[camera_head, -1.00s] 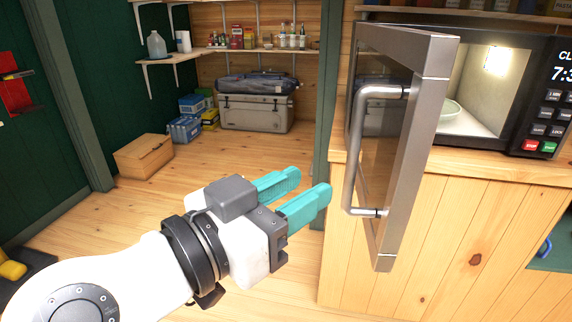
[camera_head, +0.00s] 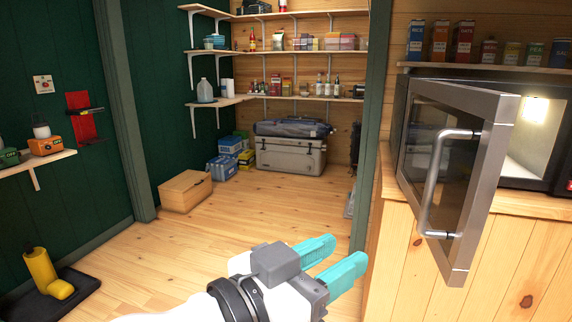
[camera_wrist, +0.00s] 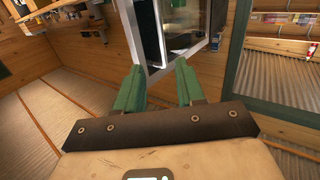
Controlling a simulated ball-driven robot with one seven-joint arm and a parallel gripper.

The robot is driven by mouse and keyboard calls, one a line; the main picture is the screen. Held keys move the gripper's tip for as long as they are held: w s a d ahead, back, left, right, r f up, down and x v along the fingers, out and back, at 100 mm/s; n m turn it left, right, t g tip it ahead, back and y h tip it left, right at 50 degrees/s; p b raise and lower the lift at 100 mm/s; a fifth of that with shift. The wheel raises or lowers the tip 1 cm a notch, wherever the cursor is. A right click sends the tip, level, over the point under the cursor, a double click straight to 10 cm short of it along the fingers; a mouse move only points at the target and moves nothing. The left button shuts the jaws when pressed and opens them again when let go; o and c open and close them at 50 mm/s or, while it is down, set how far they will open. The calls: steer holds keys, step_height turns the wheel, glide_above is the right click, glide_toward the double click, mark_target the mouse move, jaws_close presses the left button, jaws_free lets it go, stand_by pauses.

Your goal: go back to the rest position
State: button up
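My gripper (camera_head: 338,262) has two teal fingers and is at the lower middle of the head view, left of the microwave and in front of the wooden counter. Its fingers are apart with nothing between them; they also show in the wrist view (camera_wrist: 158,82). The microwave (camera_head: 530,150) stands on the counter at the right. Its door (camera_head: 455,180) is swung open toward me, with a metal handle. The gripper is apart from the handle and the door. The microwave's right side is cut off by the picture edge.
A wooden counter (camera_head: 470,255) is at the right. A wooden box (camera_head: 186,191), a grey cooler (camera_head: 290,156) and small boxes stand on the floor at the back. A yellow object (camera_head: 42,270) sits on a dark mat at the left. The middle floor is clear.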

steer(key=w+d+f+n+g+y, duration=0.1)
steer(key=d+f+n+y, duration=0.1)
steer(key=d+f, duration=0.55)
steer(key=d+f+n+g+y, duration=0.2)
steer(key=d+f+n, duration=0.15)
steer(key=f, duration=0.65)
steer(key=s+d+f+n+g+y, duration=0.1)
steer(key=s+d+f+g+y, duration=0.2)
steer(key=f, duration=0.4)
steer(key=s+d+f+n, duration=0.1)
steer(key=s+d+f, duration=0.2)
steer(key=d+f, duration=0.35)
steer(key=s+d+f+n+g+y, duration=0.1)
steer(key=s+f+g+y, duration=0.15)
steer(key=s+f, duration=0.6)
steer(key=s+d+f+n+g+y, duration=0.15)
steer(key=s+f+y, duration=0.3)
steer(key=s, duration=0.65)
step_height(320, 180, up, 13)
steer(key=a+p, duration=0.1)
steer(key=p, duration=1.2)
steer(key=shift+w+m+h+p, duration=0.25)
steer(key=shift+m+h+p, duration=0.05)
steer(key=shift+p, duration=0.1)
